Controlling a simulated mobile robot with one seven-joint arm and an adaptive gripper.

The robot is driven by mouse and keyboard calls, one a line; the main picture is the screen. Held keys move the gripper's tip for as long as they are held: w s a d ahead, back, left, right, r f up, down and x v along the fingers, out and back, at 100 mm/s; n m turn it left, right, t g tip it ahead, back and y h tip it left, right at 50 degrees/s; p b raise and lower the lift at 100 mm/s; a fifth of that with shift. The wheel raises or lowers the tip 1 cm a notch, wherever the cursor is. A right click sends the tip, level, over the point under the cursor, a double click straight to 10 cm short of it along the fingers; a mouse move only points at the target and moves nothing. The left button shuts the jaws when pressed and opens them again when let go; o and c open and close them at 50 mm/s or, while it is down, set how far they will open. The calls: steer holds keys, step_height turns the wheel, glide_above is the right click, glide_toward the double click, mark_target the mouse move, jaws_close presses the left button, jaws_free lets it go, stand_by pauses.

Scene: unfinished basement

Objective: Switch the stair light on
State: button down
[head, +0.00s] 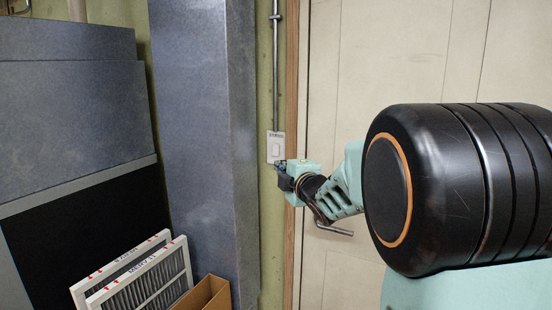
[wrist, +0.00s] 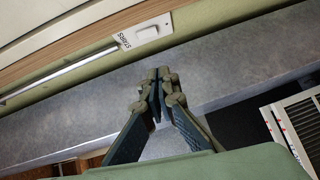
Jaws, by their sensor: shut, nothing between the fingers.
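The stair light switch (head: 275,147) is a white wall plate with a rocker, mounted on the narrow green wall strip beside the door. In the wrist view the same switch (wrist: 147,30) carries the label STAIRS, and its rocker is in plain sight. I cannot tell which way the rocker is set. My gripper (wrist: 161,76) is shut and empty, its fingertips together. In the wrist view the tips appear below the switch plate, apart from it in the picture. In the head view my gripper (head: 281,171) is at the plate's lower edge; I cannot tell whether it touches.
A metal conduit (head: 275,70) runs up from the switch. A pale door (head: 335,60) with a lever handle (head: 333,229) is on the right, close to my arm. A grey metal duct (head: 200,120) stands left of the switch. Filters (head: 150,285) and a cardboard box (head: 207,295) are below.

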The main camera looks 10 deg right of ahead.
steer(key=p, duration=0.2)
glide_toward(272, 155)
steer(key=w+a, duration=0.3)
steer(key=shift+w+d+f+p, duration=0.1)
steer(key=shift+w+d+p, duration=0.2)
steer(key=shift+w+d, duration=0.3)
steer(key=shift+w+d+f+p, duration=0.15)
steer(key=shift+w+d+p, duration=0.1)
steer(key=shift+w+d, duration=0.35)
steer(key=shift+w+a, duration=0.1)
